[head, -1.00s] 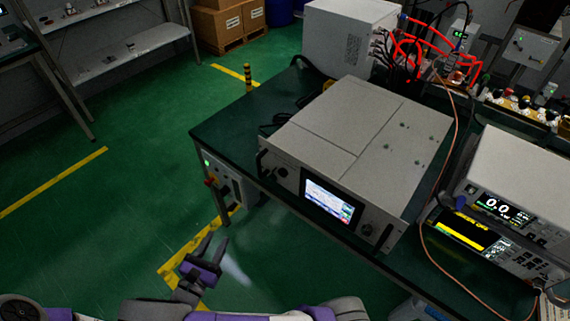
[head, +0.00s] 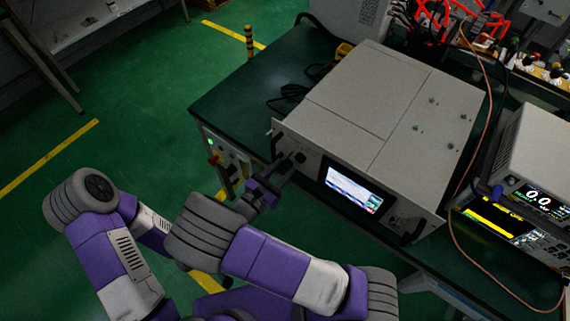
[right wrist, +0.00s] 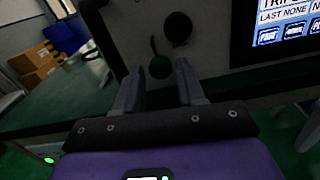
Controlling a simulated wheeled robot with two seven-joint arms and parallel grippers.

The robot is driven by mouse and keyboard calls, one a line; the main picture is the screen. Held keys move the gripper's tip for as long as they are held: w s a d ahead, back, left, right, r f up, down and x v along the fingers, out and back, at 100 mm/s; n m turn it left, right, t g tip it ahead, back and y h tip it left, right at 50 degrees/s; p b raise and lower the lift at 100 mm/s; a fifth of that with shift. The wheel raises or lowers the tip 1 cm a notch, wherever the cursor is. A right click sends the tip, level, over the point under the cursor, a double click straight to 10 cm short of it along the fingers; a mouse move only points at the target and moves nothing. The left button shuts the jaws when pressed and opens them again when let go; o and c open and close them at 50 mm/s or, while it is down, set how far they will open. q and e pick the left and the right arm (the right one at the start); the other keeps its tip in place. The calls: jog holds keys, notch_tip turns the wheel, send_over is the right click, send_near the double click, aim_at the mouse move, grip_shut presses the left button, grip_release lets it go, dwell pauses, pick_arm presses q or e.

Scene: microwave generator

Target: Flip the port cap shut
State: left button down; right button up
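The microwave generator (head: 385,110) is a large light-grey box on the dark green table. Its front panel shows in the right wrist view (right wrist: 215,82), with a black round part (right wrist: 178,28) and, below it, a dark green round part (right wrist: 159,67). I cannot tell surely which is the port and which its cap. My right gripper (head: 284,172) is at the left end of this panel. In the right wrist view, its two fingers (right wrist: 160,80) are apart and empty, one either side below the green round part. Contact with the panel cannot be told. My left gripper is out of view.
The generator's lit screen (head: 354,190) is right of my right gripper. Stacked instruments (head: 525,170) stand on the table at the right, with an orange cable (head: 455,200) beside them. Black cables (head: 292,92) lie behind the generator's left side. Open green floor lies left.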

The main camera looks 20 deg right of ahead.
aim_at(298, 160)
jog(key=shift+w+d, duration=0.25)
jog(key=shift+d, duration=0.15)
jog(key=shift+c, duration=0.5)
grip_shut()
jog(key=shift+s+d+r+n+p, duration=0.1)
jog(key=shift+s+r+n+p, duration=0.1)
jog(key=shift+n+p, duration=0.55)
jog(key=n+p, duration=0.4)
jog(key=n, duration=0.1)
jog(key=s+d+r+n+p, duration=0.1)
jog(key=n+p, duration=0.3)
jog(key=n, duration=0.1)
jog(key=r+n+p, duration=0.1)
jog(key=n+p, duration=0.4)
jog(key=shift+s+d+r, duration=0.2)
jog(key=shift+s+r, duration=0.05)
jog(key=shift+s, duration=0.15)
jog(key=shift+r+n+p, duration=0.2)
jog(key=shift+n+p, duration=0.3)
jog(key=shift+n, duration=0.65)
